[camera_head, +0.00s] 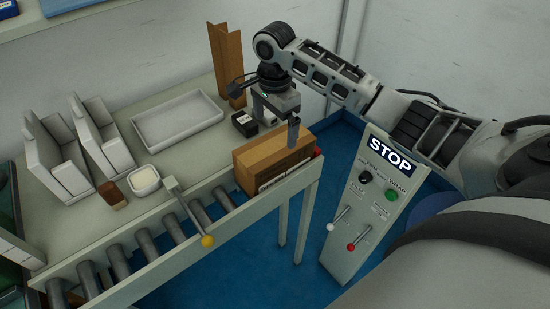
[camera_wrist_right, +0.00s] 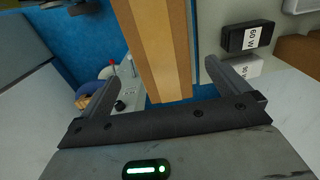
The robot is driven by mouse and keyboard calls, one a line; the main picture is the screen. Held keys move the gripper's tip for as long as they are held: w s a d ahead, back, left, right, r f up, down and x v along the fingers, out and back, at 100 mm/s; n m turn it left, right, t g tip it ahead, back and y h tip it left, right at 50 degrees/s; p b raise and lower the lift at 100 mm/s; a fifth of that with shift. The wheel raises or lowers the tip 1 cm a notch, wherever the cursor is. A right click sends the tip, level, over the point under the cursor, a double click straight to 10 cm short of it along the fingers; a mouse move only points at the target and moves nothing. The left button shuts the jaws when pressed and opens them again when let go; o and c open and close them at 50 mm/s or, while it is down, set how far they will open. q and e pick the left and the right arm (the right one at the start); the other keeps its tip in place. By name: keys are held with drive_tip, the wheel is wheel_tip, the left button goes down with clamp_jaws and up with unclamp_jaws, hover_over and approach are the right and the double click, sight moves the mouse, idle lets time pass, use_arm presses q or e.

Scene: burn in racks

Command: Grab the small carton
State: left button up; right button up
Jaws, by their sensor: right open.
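The small carton (camera_head: 262,158) is a brown box with a lighter stripe along it. It lies at the right end of the table, by the rollers. My right gripper (camera_head: 277,127) is open, with its fingers over the carton and one finger in front of its upper side. In the right wrist view the carton (camera_wrist_right: 160,45) shows between the two spread fingers (camera_wrist_right: 162,82), which do not close on it. I cannot tell whether a finger touches it. My left gripper is not in view.
A black labelled box (camera_head: 244,124) stands just behind the carton, and a brown angled upright (camera_head: 227,65) behind that. A white tray (camera_head: 178,120), white holders (camera_head: 60,150) and a roller conveyor (camera_head: 147,245) with a yellow-knobbed lever (camera_head: 207,241) are left. A STOP panel (camera_head: 370,200) stands right.

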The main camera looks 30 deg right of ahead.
sight(274, 144)
drive_tip(key=shift+f, duration=3.85)
drive_tip(key=c, duration=1.5)
drive_tip(key=shift+w+d+r, duration=0.1)
drive_tip(key=shift+w, duration=0.05)
drive_tip(key=c, duration=0.5)
drive_tip(key=shift+o, duration=0.2)
